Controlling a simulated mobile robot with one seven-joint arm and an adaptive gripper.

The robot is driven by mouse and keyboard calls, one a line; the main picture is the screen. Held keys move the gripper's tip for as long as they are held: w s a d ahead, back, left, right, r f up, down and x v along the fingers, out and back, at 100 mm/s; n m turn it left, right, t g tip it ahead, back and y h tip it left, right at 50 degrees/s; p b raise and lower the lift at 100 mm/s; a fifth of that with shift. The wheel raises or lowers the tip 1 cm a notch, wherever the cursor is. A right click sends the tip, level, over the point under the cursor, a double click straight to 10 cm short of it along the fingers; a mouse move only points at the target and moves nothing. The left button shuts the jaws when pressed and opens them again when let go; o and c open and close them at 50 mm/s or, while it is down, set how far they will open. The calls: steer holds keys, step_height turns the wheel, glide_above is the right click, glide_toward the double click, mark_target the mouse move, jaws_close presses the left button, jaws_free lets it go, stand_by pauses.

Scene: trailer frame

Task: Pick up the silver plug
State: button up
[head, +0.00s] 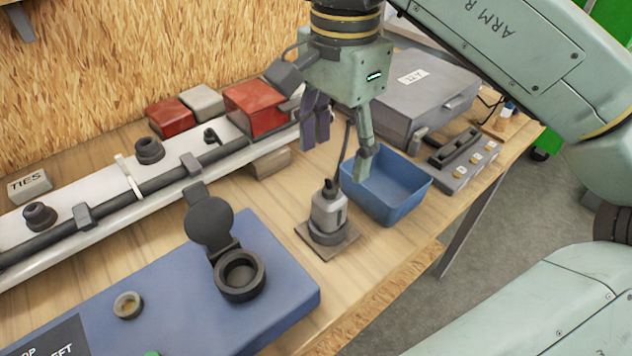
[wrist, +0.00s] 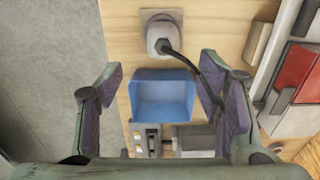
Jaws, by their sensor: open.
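The silver plug (head: 328,210) stands upright on a small square brown base (head: 312,247) on the wooden bench in the head view. A black cable rises from its top. In the wrist view the plug (wrist: 160,38) is near the top centre, beyond the fingertips, with its cable running down to the right. My gripper (head: 340,150) is open and empty, above and behind the plug in the head view. In the wrist view my gripper (wrist: 162,78) shows its two fingers wide apart, with the plug ahead of the gap and not between them.
A blue bin (head: 405,192) stands right beside the plug. A blue panel with an open-capped black socket (head: 240,275) lies at the front left. A grey case (head: 425,90), a black-handled grey box (head: 462,155) and red boxes (head: 257,107) stand further back. A cable-carrying white rail (head: 100,215) runs behind.

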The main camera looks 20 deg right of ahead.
mark_target(332, 187)
step_height(332, 187, down, 6)
steer(key=b, duration=0.4)
steer(key=shift+s+r, duration=0.15)
steer(key=shift+r, duration=0.1)
steer(key=f+b, duration=0.4)
steer(key=f, duration=0.1)
steer(key=shift+w+a+f, duration=0.15)
steer(key=shift+w+f, duration=0.05)
steer(key=shift+w, duration=0.15)
steer(key=shift+r, duration=0.1)
steer(key=c, duration=0.8)
steer(key=shift+r, duration=0.15)
steer(key=shift+c, duration=0.2)
